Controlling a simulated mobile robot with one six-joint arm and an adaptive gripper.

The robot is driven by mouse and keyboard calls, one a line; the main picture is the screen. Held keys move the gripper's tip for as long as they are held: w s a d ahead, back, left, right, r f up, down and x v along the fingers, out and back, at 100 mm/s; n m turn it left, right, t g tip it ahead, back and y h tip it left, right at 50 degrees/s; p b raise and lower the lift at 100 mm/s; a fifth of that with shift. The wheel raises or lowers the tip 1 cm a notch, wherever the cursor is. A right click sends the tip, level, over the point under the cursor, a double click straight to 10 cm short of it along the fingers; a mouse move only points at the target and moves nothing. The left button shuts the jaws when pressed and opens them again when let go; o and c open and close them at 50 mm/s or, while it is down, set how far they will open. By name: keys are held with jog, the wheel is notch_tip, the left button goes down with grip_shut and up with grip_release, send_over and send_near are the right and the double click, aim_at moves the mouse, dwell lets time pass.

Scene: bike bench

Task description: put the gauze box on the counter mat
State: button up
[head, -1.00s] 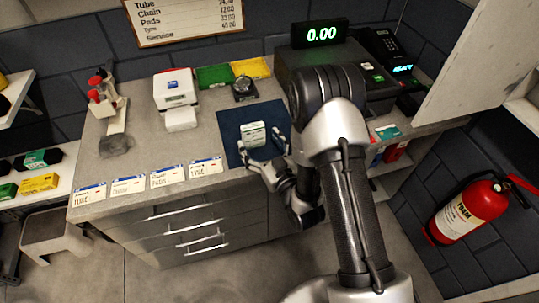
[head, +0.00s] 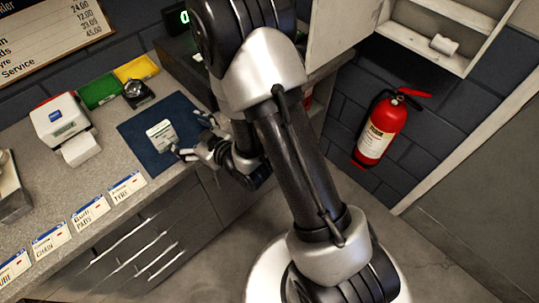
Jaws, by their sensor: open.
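The gauze box (head: 161,136), small and white with green markings, is on the dark blue counter mat (head: 136,127), inside the mat's edges. My gripper (head: 193,136) is open at the right side of the box, over the mat's right part. Its two fingertips are spread and nothing is between them. The lower fingertip is close to the box's lower right corner; I cannot tell whether it touches. My arm hides the counter to the right.
A white card printer (head: 62,127) stands left of the mat. Green (head: 99,89) and yellow (head: 136,68) trays and a dark round device (head: 138,93) sit behind it. Price cards line the counter's front edge. A fire extinguisher (head: 381,130) hangs on the right wall.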

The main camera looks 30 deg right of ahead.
jog(key=s+d+r+m+g+h, duration=0.3)
jog(key=s+d+r+g+h, duration=0.3)
jog(key=d+r, duration=0.55)
jog(key=s+r+m+g, duration=0.1)
jog(key=s+r, duration=0.2)
jog(key=s, duration=0.8)
jog(key=s+r+m+g, duration=0.2)
jog(key=s+r, duration=0.1)
jog(key=s, duration=0.8)
jog(key=shift+a, duration=0.15)
jog(key=shift+r, duration=0.1)
jog(key=shift+c, duration=0.5)
